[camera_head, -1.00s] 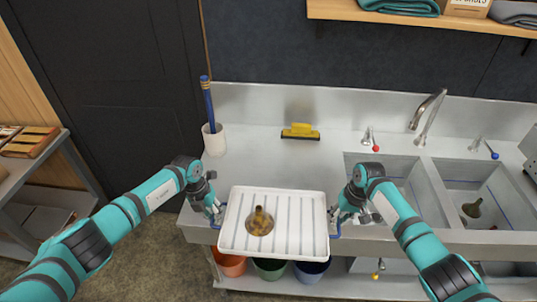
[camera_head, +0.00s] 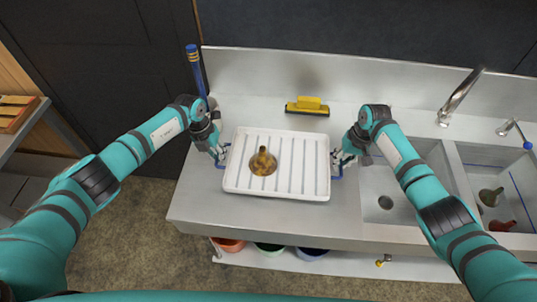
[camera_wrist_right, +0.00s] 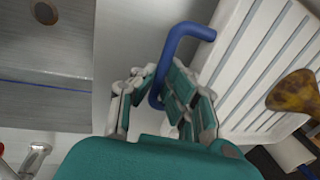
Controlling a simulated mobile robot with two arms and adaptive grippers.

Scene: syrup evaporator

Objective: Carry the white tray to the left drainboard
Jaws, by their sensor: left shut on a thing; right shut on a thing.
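The white tray (camera_head: 299,182) is level over the left drainboard (camera_head: 240,207) in the head view; I cannot tell whether it touches the metal. A brown-yellow flask-like vessel (camera_head: 263,162) stands on the left part of the tray. My left gripper (camera_head: 221,161) is shut on the tray's left blue handle. My right gripper (camera_head: 338,163) is shut on the right blue handle.
A yellow squeegee-like tool (camera_head: 307,106) lies behind the tray near the backsplash. A blue-handled brush (camera_head: 195,70) stands at the back left. Two sink basins (camera_head: 385,203) are to the right; the far one holds bottles (camera_head: 490,196). Coloured buckets (camera_head: 230,244) sit below.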

